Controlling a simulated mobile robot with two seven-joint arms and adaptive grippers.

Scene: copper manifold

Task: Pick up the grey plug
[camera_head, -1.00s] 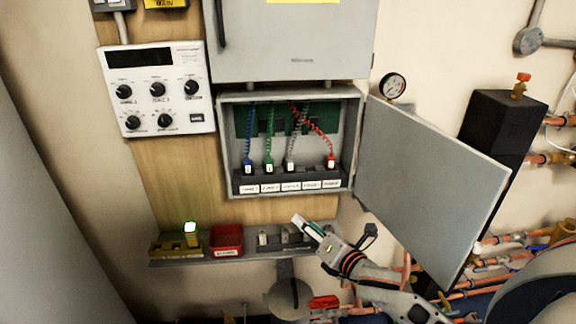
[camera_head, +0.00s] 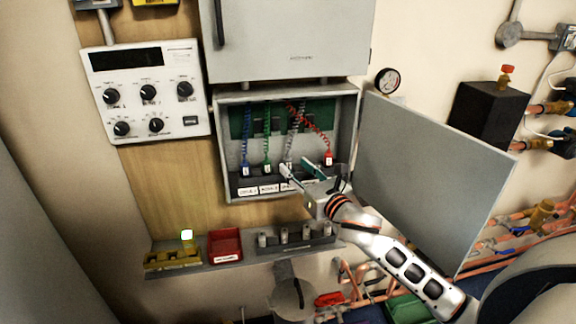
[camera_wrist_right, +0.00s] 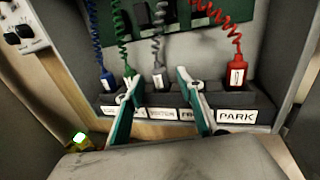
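The grey plug (camera_wrist_right: 158,79) with a coiled grey cord stands upright in the socket row inside the open cabinet, between the green and red plugs. In the head view the grey plug (camera_head: 289,164) is partly hidden by my right gripper (camera_head: 296,167). My right gripper (camera_wrist_right: 157,80) is open, with its two teal fingers apart. In the right wrist view the grey plug appears between the fingertips; I cannot tell whether they reach its depth. The left fingertip overlaps the green plug (camera_wrist_right: 130,74) in that view. My left gripper is not in view.
A blue plug (camera_wrist_right: 107,82) stands at the left of the row, a red plug (camera_wrist_right: 237,76) above the "PARK" label. The open cabinet door (camera_head: 425,175) is close to my right arm. A shelf below holds a red bin (camera_head: 225,246) and a grey holder (camera_head: 295,245).

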